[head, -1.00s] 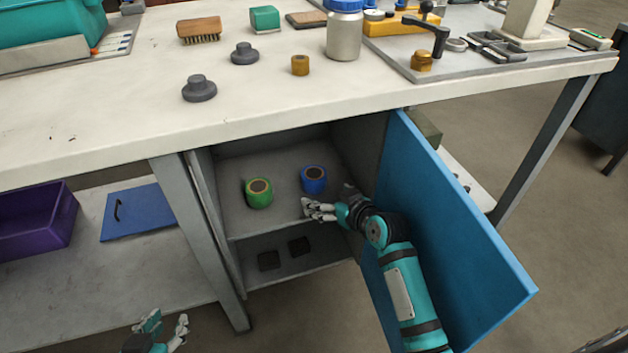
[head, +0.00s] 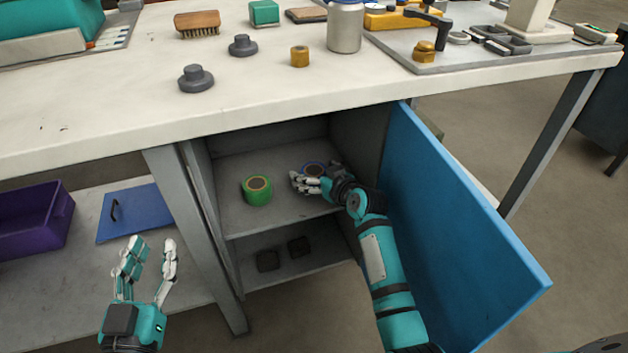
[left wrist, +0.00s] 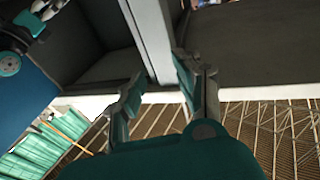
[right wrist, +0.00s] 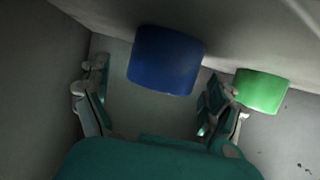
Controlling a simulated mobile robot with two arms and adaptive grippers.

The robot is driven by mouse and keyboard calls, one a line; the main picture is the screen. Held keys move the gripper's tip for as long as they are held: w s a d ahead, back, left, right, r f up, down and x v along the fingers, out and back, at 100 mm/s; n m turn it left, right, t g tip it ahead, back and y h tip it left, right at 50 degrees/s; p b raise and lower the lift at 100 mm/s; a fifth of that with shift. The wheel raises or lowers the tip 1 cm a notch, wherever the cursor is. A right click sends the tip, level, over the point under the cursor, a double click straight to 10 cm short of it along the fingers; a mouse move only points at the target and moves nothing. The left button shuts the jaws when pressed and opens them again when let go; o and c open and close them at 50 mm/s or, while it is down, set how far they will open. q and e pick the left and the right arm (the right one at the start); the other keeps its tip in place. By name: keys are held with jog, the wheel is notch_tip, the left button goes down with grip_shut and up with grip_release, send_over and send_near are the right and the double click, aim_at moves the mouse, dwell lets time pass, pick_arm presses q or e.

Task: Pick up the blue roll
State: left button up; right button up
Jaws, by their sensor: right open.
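The blue roll (head: 313,168) stands on the upper shelf inside the open cabinet. In the head view it is mostly hidden behind my right gripper (head: 308,184). In the right wrist view the blue roll (right wrist: 166,60) is just ahead of the open fingers (right wrist: 152,105), near the space between them. I cannot tell whether they touch it. My right gripper is open and empty. My left gripper (head: 147,270) is open and empty, low in front of the bench, left of the cabinet; it also shows in the left wrist view (left wrist: 160,88).
A green roll (head: 257,190) stands left of the blue one on the same shelf; in the right wrist view it is just outside the right finger. The blue cabinet door (head: 455,215) hangs open beside my right arm. The bench top (head: 120,105) overhangs the cabinet.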

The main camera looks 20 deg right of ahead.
jog(key=shift+w+a+f, duration=0.15)
jog(key=shift+w+f, duration=0.05)
jog(key=shift+w, duration=0.35)
jog(key=c, duration=1.3)
pick_arm(q)
notch_tip(320, 180, up, 2)
jog(key=shift+s+d+t, duration=0.1)
jog(key=shift+s+t, duration=0.05)
jog(key=shift+t, duration=0.55)
pick_arm(e)
jog(key=shift+c, duration=0.2)
jog(key=shift+r, duration=0.1)
